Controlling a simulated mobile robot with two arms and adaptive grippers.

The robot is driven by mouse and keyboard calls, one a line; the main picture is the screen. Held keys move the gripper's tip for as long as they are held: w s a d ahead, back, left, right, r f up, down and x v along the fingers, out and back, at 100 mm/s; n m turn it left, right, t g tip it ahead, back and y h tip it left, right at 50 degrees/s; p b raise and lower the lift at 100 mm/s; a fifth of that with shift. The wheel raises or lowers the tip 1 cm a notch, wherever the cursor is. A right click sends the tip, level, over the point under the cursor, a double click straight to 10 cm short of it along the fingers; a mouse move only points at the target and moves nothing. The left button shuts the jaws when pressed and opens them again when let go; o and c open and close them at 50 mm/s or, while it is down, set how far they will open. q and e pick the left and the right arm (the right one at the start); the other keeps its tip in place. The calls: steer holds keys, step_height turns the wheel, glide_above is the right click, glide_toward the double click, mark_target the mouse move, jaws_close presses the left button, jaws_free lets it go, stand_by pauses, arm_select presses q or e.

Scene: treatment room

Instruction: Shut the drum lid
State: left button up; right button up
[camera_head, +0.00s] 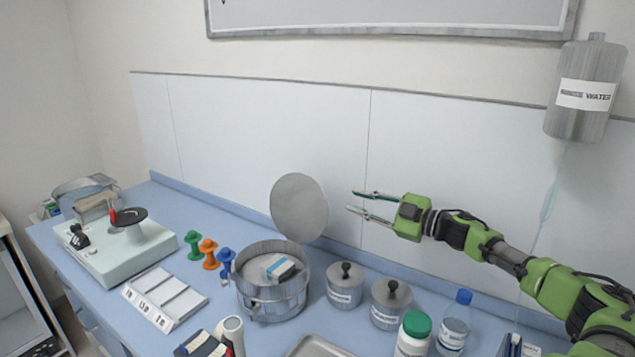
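The metal drum (272,298) stands on the blue counter with its round lid (299,207) raised upright at its back right. A small white and blue pack lies inside the drum (279,267). My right gripper (350,201) comes in from the right, with its two fingers spread apart and nothing visible between them. Its fingertips are to the right of the lid and appear apart from it; the exact depth gap is hard to tell. My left gripper is not in view.
Two lidded metal jars (345,287) (389,304), a green-capped bottle (413,337) and a blue-capped bottle (454,324) stand right of the drum. A white tray (164,299) and coloured spools (208,253) are left. A metal tray (318,347) lies in front. A water canister (586,92) hangs at right.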

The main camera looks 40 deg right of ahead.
mark_target(316, 188)
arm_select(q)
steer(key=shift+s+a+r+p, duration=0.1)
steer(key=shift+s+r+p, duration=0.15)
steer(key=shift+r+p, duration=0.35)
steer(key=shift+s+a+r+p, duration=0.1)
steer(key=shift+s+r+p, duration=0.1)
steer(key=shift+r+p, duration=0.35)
arm_select(e)
steer(key=shift+x, duration=6.95)
steer(key=shift+r, duration=0.1)
jaws_close()
